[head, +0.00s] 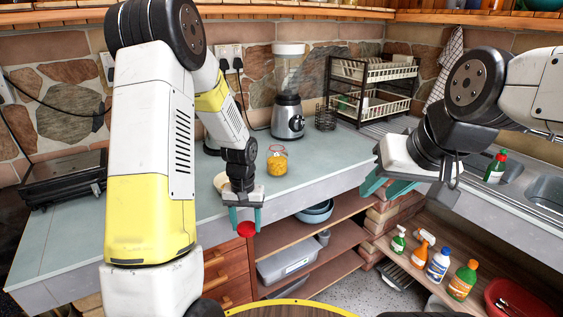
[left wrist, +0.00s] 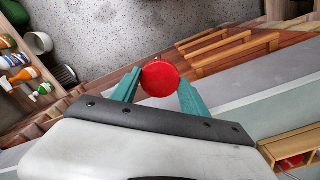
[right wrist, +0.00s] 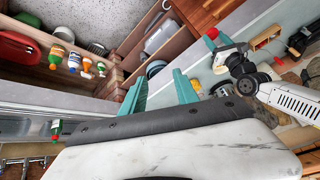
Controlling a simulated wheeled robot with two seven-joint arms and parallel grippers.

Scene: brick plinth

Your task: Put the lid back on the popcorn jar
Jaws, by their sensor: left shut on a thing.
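The popcorn jar (head: 277,166) stands upright on the counter in the head view, with yellow popcorn inside and a red ring at its top. My left gripper (head: 244,220) is shut on the round red lid (head: 246,230), in front of the counter's front edge and nearer to me than the jar. The lid also shows between the teal fingertips in the left wrist view (left wrist: 160,78) and small in the right wrist view (right wrist: 212,33). My right gripper (head: 387,186) is open and empty, by the counter edge to the right of the jar.
A blender (head: 288,117) stands behind the jar, and a dish rack (head: 370,88) is further right. A pale round dish (head: 221,181) lies partly behind my left gripper. Several spray bottles and a red basin (head: 510,297) are on the low shelf. Counter right of the jar is clear.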

